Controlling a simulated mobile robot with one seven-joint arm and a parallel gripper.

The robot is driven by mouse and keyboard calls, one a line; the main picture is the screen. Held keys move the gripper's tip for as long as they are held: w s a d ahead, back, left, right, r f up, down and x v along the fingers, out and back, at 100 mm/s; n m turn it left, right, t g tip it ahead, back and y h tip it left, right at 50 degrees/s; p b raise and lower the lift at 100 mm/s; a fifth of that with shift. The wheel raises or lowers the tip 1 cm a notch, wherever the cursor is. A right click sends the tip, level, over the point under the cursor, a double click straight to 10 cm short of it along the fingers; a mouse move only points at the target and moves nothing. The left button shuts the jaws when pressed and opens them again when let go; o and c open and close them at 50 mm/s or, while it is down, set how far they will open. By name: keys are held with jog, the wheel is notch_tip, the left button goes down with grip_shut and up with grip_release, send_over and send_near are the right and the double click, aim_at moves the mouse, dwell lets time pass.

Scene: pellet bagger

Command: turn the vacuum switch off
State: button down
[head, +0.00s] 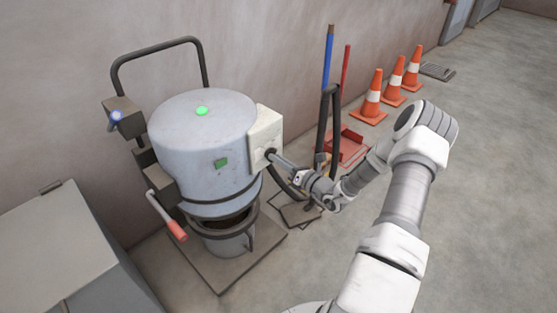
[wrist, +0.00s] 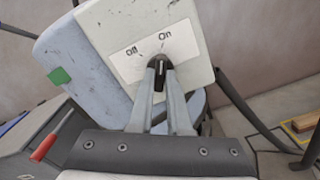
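The vacuum switch is a dark rotary knob (wrist: 160,68) on a cream box (wrist: 115,18), with a white label reading "Off" on the left and "On" on the right. In the head view the cream box (head: 266,132) is on the right side of the grey-blue drum (head: 205,130). My gripper (wrist: 160,72) has its two fingers on either side of the knob's grip, closed on it. In the head view my gripper (head: 276,158) reaches the box from the right. The fingers partly hide the knob, so I cannot tell its exact setting.
A red-handled lever (head: 167,217) is at the drum's lower left. A dark hose (head: 286,185) runs below the switch box. A blue pole (head: 328,58), a red dustpan (head: 349,142) and orange cones (head: 372,98) stand along the wall. Floor at right is clear.

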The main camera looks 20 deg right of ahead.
jog(key=shift+n, duration=0.4)
jog(key=n, duration=1.1)
dwell(0.4)
dwell(0.4)
jog(key=c, duration=0.9)
grip_release()
jog(key=shift+o, duration=0.2)
jog(key=p+v, duration=0.3)
jog(key=v, duration=1.4)
jog(key=shift+s, duration=0.2)
